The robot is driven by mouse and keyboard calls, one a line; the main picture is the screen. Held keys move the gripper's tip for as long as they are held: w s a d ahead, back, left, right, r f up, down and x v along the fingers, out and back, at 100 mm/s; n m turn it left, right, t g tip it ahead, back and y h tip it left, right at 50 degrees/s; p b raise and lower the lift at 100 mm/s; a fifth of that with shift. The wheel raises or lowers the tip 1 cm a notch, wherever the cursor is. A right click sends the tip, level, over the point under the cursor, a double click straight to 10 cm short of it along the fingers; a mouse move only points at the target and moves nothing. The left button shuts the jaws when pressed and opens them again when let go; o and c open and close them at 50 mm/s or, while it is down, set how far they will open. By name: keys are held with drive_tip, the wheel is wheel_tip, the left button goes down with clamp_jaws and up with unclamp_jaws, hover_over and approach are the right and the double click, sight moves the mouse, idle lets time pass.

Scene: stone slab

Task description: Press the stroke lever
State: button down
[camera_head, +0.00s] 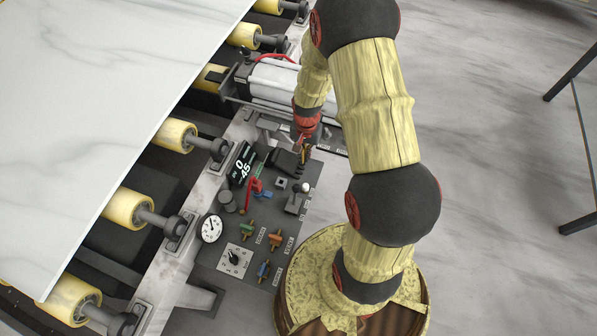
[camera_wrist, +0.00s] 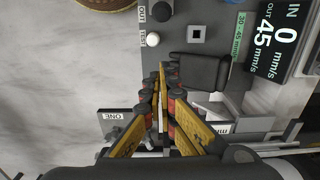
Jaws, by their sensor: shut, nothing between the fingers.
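A small lever with a white ball knob (camera_head: 305,187) stands on the dark control panel (camera_head: 225,262). My gripper (camera_head: 301,169) is shut and empty, pointing down over the panel's far end. In the wrist view its fingertips (camera_wrist: 164,72) are apart from the knob in the picture, beside a dark block (camera_wrist: 192,72). Their height above the panel is unclear.
The panel also carries a speed display (camera_head: 242,166), a red lever (camera_head: 254,188), a round gauge (camera_head: 210,228), a rotary dial (camera_head: 234,258) and several coloured valves. A metal cylinder (camera_head: 270,82) lies behind. A white slab (camera_head: 90,90) rests on yellow rollers at left.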

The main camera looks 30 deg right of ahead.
sight(295, 195)
idle(0.4)
drive_tip(key=s+a+f+b, duration=0.2)
drive_tip(key=a+f+b, duration=0.1)
drive_tip(key=f, duration=0.5)
drive_tip(key=shift+s+f+b, duration=0.25)
drive_tip(key=shift+f+b, duration=0.05)
drive_tip(key=shift+b, duration=0.25)
drive_tip(key=shift+r, duration=0.1)
